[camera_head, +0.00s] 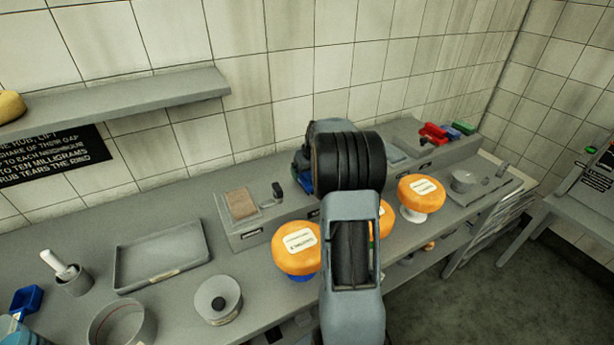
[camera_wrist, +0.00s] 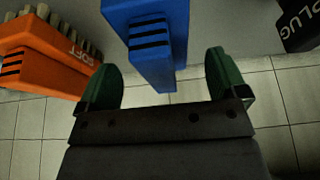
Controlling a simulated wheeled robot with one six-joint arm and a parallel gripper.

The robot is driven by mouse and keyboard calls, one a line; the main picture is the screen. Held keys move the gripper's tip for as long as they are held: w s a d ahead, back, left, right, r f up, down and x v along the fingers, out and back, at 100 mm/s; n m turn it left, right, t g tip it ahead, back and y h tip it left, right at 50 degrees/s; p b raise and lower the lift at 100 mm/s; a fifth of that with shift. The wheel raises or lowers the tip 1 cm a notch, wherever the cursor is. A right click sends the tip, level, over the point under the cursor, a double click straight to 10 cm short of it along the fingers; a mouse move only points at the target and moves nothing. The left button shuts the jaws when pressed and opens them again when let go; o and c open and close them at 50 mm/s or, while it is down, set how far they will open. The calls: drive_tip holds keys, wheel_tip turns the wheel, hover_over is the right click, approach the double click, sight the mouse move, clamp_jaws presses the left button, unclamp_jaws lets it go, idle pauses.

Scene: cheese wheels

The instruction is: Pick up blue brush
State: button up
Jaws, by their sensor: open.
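In the wrist view a blue block-shaped piece (camera_wrist: 145,35) with black stripes, likely the blue brush, extends down from the top edge to between the fingers. Its bristles are not visible. My gripper (camera_wrist: 165,80) is open, with one green fingertip on each side of the blue piece and gaps showing on both sides. In the head view my arm hides the gripper's fingertips. A small blue patch (camera_head: 304,184) shows beside the arm; I cannot tell whether it is the brush.
An orange brush marked SOFT (camera_wrist: 45,50) lies left of the blue piece, and a black object (camera_wrist: 300,22) is at right. In the head view, orange cheese wheels (camera_head: 297,248) stand near my arm. A tray (camera_head: 160,256) and a wall shelf (camera_head: 120,98) are left.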

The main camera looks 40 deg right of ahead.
drive_tip(key=shift+x, duration=1.1)
drive_tip(key=shift+c, duration=0.2)
drive_tip(key=c, duration=1.1)
